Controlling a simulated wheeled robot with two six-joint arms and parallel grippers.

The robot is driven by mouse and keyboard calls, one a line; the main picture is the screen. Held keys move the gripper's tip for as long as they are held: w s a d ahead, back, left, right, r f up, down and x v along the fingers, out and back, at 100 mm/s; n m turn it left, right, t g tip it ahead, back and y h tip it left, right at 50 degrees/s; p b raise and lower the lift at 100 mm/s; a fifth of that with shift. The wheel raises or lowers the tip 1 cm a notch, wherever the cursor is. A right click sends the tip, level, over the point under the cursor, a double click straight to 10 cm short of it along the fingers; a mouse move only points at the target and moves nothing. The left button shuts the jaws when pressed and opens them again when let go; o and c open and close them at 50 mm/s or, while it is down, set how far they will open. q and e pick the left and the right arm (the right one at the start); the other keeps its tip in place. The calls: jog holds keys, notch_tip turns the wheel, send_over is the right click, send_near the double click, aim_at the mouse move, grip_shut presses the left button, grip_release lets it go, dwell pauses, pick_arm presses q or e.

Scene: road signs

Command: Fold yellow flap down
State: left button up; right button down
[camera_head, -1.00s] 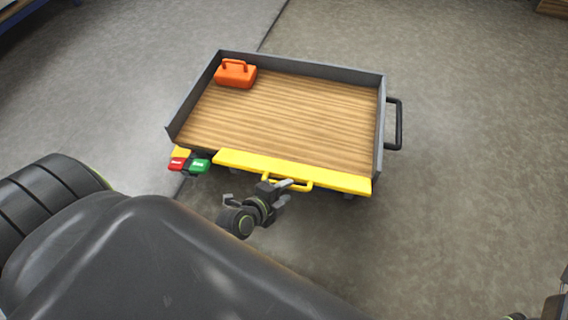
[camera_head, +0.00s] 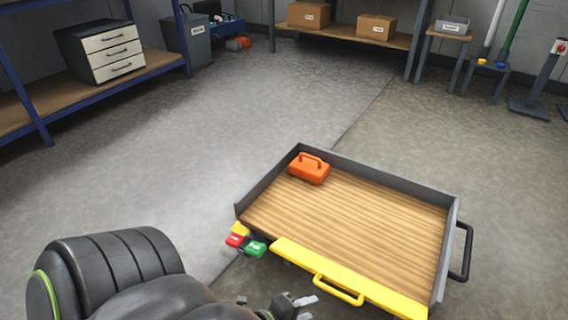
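The yellow flap (camera_head: 385,294) runs along the near edge of a wood-floored cart bed (camera_head: 345,217). A yellow loop handle (camera_head: 338,292) sticks out from its near side. I cannot tell the flap's exact tilt from this angle. My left gripper (camera_head: 304,308) is at the bottom edge of the head view, below and left of the handle. It is apart from the handle and empty, with a gap between its pale fingertips. Part of it is cut off by the frame edge. My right gripper is out of view.
An orange case (camera_head: 309,168) sits in the bed's far left corner. Shelving (camera_head: 110,75) stands at the back. Open floor surrounds the cart.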

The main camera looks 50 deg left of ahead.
pick_arm(q)
jog(key=v, duration=0.7)
jog(key=shift+f, duration=0.1)
